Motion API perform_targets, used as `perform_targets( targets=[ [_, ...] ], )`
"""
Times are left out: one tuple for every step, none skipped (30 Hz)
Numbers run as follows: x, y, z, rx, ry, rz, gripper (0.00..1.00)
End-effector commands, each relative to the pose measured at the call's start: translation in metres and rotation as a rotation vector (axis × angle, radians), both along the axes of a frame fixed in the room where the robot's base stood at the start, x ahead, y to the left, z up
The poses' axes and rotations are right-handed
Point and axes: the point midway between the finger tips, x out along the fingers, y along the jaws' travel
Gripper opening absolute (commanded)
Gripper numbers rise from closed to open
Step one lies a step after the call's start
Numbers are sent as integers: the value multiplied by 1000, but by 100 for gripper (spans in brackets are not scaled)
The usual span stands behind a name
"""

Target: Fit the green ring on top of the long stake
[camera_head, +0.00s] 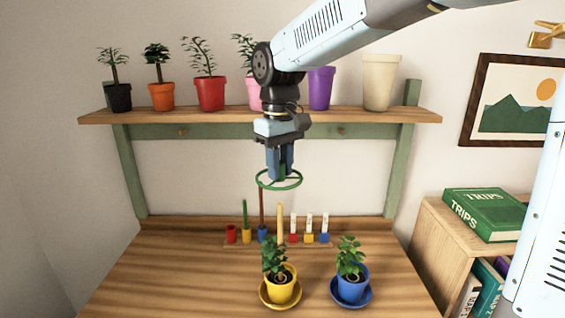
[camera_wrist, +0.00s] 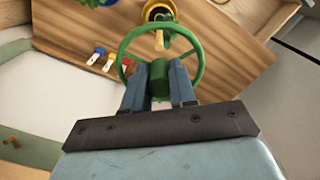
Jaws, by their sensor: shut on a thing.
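The green ring (camera_head: 300,181) hangs roughly level under my gripper (camera_head: 281,172), high above the table. In the wrist view the ring (camera_wrist: 203,58) shows with a green block (camera_wrist: 159,78) at its near side, and my gripper (camera_wrist: 160,95) is shut on that block. A tall brown stake (camera_head: 262,210), the longest in view, stands upright in a blue base. Its top meets the ring's left rim in the head view; I cannot tell the depth between them. A shorter pale stake (camera_head: 280,224) stands to its right, below the ring.
A green stake (camera_head: 245,215) and small coloured blocks with labels (camera_head: 309,228) stand in the same row. A yellow pot (camera_head: 284,287) and a blue pot (camera_head: 350,286) with plants stand in front. A shelf (camera_head: 150,117) of pots lies behind my arm.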

Motion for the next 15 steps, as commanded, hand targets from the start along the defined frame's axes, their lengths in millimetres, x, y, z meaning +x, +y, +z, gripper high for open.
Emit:
perform_targets(
  targets=[
    [0,-1,-3,-1,1,-2,0],
    [1,-1,-5,-1,1,-2,0],
    [1,-1,-8,-1,1,-3,0],
    [1,-2,-10,-1,1,-4,0],
    [1,-2,-12,-1,1,-5,0],
    [1,-3,-14,-1,1,-6,0],
    [2,-3,-16,-1,1,-7,0],
    [2,-3,-18,-1,1,-7,0],
    [2,-4,-21,-1,1,-8,0],
    [2,-4,-23,-1,1,-8,0],
    [2,-4,-25,-1,1,-8,0],
    [2,-4,-27,-1,1,-9,0],
    [2,-4,-29,-1,1,-9,0],
    [2,-4,-31,-1,1,-10,0],
    [2,-4,-33,-1,1,-10,0]
  ],
)
